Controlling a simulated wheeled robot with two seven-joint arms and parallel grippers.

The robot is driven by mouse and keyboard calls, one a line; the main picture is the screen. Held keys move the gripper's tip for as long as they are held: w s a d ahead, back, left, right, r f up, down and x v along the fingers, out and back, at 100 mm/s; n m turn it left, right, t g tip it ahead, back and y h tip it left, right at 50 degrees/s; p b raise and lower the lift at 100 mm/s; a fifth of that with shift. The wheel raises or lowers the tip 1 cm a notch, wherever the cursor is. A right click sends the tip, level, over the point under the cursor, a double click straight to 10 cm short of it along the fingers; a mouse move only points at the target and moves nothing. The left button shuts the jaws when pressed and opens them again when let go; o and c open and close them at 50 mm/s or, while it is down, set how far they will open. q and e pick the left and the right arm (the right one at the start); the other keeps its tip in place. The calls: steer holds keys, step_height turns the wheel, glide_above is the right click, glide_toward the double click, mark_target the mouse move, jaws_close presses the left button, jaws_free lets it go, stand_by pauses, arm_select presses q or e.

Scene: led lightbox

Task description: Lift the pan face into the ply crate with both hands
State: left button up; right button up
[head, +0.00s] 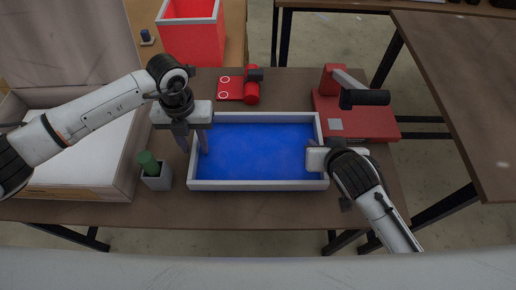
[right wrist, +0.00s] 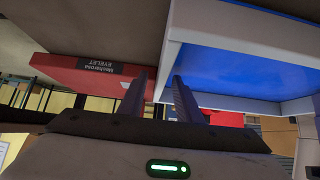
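The pan face is a shallow blue tray with a pale grey rim (head: 255,185), lying flat mid-table in the head view; its rim (right wrist: 245,33) also shows in the right wrist view. My left gripper (head: 195,143) is open, pointing down at the tray's left wall, one finger outside and one towards the inside. My right gripper (right wrist: 160,78) is open at the right wall, its fingertips spread about the wall's line; contact is unclear. In the head view its fingers are hidden. The ply crate (head: 125,180) stands at the left with a white interior, partly behind my left arm.
A small grey pot with a green object (head: 156,178) stands between crate and tray. A red machine with a black-handled lever (head: 355,118) is right of the tray. A red tool (head: 240,88) lies behind it. A red bin (head: 192,40) stands further back.

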arm_select(q)
steer(key=shift+f, duration=0.25)
arm_select(e)
steer(key=shift+w+f, duration=0.15)
arm_select(q)
jaws_close()
arm_select(e)
jaws_close()
stand_by(0.9)
